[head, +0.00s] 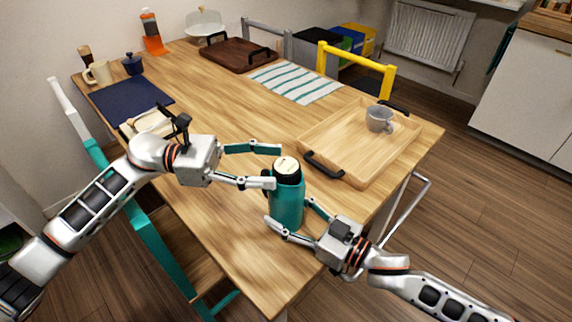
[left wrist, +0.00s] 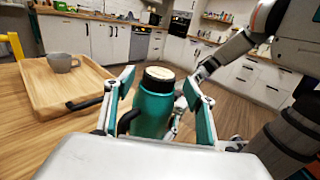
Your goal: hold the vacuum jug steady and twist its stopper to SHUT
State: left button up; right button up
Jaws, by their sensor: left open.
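The teal vacuum jug (head: 287,205) stands upright near the table's front right edge. Its stopper (head: 287,166) is black with a cream top; its marking is too small to read. The jug also shows in the left wrist view (left wrist: 153,112), its dark handle on the left. My left gripper (head: 274,166) is open beside the jug's top, level with the stopper. In the left wrist view its fingers (left wrist: 158,86) stand either side of the jug's upper part, apart from the stopper. My right gripper (head: 288,213) has its fingers on both sides of the jug's lower body, apparently closed on it.
A wooden tray (head: 340,178) with a grey mug (head: 380,119) lies just right of the jug. A striped cloth (head: 296,83), a dark brown tray (head: 238,56) and a navy mat (head: 130,103) lie farther back. A yellow chair (head: 357,60) stands behind. The table's middle is clear.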

aim_at(286, 165)
pick_arm(q)
jog(key=shift+s+d, duration=0.2)
jog(key=shift+d, duration=1.9)
jog(key=c, duration=1.1)
jog(key=shift+g, duration=0.4)
jog(key=m+g+y, duration=0.1)
jog(key=m+g, duration=0.2)
jog(key=g, duration=0.1)
jog(key=shift+s+f+m+g+y, duration=0.1)
jog(key=shift+f+m+g+y, duration=0.05)
jog(key=shift+m+g+y, duration=1.15)
jog(key=shift+f+m+g+y, duration=0.15)
jog(key=shift+m+g+y, duration=0.7)
jog(key=shift+g, duration=0.85)
jog(key=shift+m, duration=0.25)
jog(key=shift+r, duration=0.1)
